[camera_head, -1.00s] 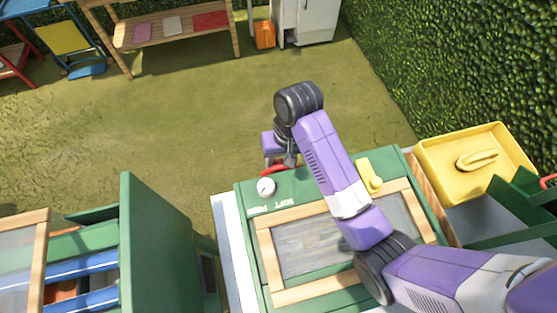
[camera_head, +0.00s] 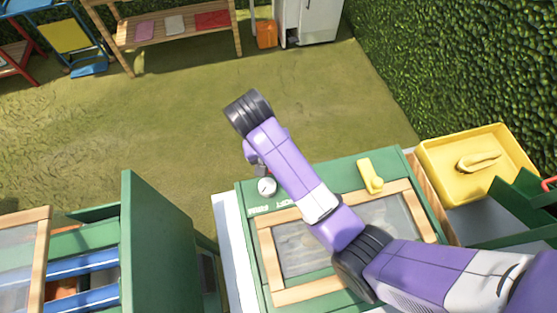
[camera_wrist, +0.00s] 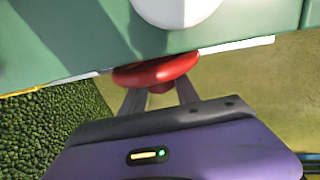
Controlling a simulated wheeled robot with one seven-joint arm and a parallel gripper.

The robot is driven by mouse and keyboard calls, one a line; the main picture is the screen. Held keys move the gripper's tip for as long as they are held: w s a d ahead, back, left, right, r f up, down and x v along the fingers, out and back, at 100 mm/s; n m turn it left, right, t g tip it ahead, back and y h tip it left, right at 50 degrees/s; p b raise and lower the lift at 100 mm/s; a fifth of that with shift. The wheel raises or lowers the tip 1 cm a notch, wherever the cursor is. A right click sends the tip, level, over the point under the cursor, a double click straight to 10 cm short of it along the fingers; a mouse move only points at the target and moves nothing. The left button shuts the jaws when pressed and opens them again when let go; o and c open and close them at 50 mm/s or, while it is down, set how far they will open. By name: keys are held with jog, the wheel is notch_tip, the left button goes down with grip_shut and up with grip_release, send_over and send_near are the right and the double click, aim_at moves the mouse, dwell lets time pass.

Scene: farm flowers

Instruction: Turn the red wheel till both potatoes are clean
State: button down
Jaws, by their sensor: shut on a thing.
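The red wheel (camera_wrist: 155,70) shows in the wrist view, on the side of the green box (camera_wrist: 75,30). My gripper (camera_wrist: 160,92) has a finger on each side of a red part beneath the wheel's rim and is shut on it. In the head view my arm hides the wheel, and the gripper is mostly hidden behind the wrist. The green box (camera_head: 340,170) has a wood-framed window (camera_head: 390,225) on top, partly covered by my arm. The pane looks cloudy, and I cannot make out any potatoes through it.
A white dial (camera_head: 267,186) and a yellow handle (camera_head: 369,176) sit on the box's top. A yellow tray (camera_head: 440,150) stands at right, and a tall green panel (camera_head: 155,240) at left. Open grass (camera_head: 190,110) lies beyond; a hedge (camera_head: 470,60) borders the right.

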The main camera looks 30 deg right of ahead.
jog(key=shift+a, duration=0.15)
jog(key=shift+a+h, duration=0.1)
jog(key=shift+h, duration=0.6)
jog(key=shift+w+a+f+g+h, duration=0.1)
jog(key=shift+g+h, duration=0.25)
jog(key=shift+h, duration=0.3)
jog(key=shift+a+g+h, duration=0.1)
jog(key=shift+g+h, duration=0.25)
jog(key=shift+h, duration=0.3)
jog(key=h, duration=0.2)
jog(key=shift+f+g+h, duration=0.1)
jog(key=shift+g+h, duration=0.3)
jog(key=h, duration=0.2)
jog(key=shift+a+f+g+h+b, duration=0.2)
jog(key=shift+g+h+b, duration=0.1)
jog(key=shift+g, duration=0.1)
jog(key=shift+h+b, duration=0.3)
jog(key=shift+h, duration=0.2)
jog(key=shift+f+g+h+b, duration=0.15)
jog(key=shift+g+h+b, duration=0.4)
jog(key=shift+h, duration=0.45)
